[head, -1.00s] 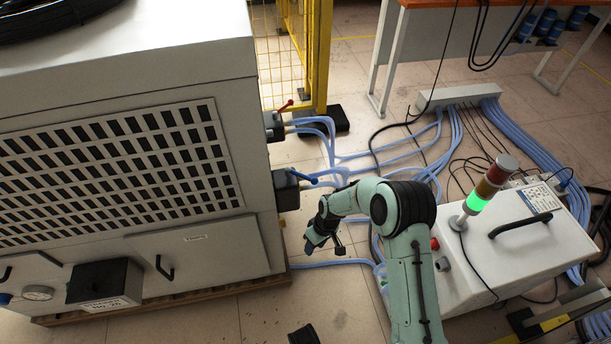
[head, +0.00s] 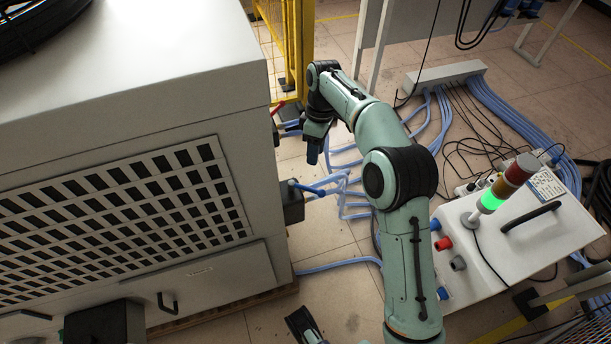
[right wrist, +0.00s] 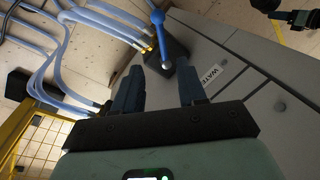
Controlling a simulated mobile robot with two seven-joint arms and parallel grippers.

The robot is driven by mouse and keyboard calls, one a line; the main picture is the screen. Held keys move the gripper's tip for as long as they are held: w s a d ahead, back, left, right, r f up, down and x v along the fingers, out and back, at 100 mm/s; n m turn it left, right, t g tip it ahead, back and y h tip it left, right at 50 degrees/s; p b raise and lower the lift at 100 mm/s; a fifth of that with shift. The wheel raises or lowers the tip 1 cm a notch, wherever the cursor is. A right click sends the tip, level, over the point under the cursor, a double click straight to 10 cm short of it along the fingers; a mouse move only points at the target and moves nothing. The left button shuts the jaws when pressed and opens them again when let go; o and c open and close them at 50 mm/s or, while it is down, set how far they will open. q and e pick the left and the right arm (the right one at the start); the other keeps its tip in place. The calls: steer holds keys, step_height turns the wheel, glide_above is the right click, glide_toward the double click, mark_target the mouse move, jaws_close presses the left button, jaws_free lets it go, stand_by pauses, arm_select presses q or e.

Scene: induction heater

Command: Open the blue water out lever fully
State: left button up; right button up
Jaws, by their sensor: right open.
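The blue lever (head: 305,188) sticks out to the right from a dark valve block (head: 291,203) on the grey cabinet's side. In the right wrist view the blue lever (right wrist: 157,22) shows just beyond the fingers, running up from the valve block. A label there partly reads "WATE" (right wrist: 215,76). My right gripper (head: 312,152) is open and empty, above and apart from the lever; its two fingers (right wrist: 160,78) frame the valve in the wrist view. A dark part at the bottom edge may be my left gripper (head: 303,326); its jaws are unclear.
A red lever (head: 278,108) sits on another valve farther back. Blue hoses (head: 340,180) run from the valves over the floor. A yellow fence (head: 290,50) stands behind. A white box (head: 510,230) with a signal light is at the right.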

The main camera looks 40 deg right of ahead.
steer(key=b, duration=0.2)
glide_above(312, 189)
steer(key=d, duration=0.1)
step_height(312, 189, down, 7)
arm_select(q)
steer(key=shift+n+y, duration=0.3)
steer(key=shift+y, duration=0.1)
steer(key=shift+w+a+f+b, duration=0.25)
steer(key=shift+a+f, duration=0.15)
steer(key=shift+f, duration=0.4)
steer(key=shift+w+a+f+b, duration=0.25)
steer(key=shift+a+f, duration=0.2)
steer(key=shift+f, duration=0.4)
steer(key=shift+w+a+f+b, duration=0.15)
steer(key=shift+a+f+b, duration=0.2)
steer(key=shift+f, duration=0.45)
arm_select(e)
steer(key=shift+w+a+f, duration=0.1)
steer(key=shift+a+f, duration=0.05)
steer(key=shift+f, duration=1.15)
steer(key=shift+w+a+f, duration=0.1)
steer(key=shift+a+f, duration=0.05)
steer(key=shift+f, duration=1.15)
jaws_close()
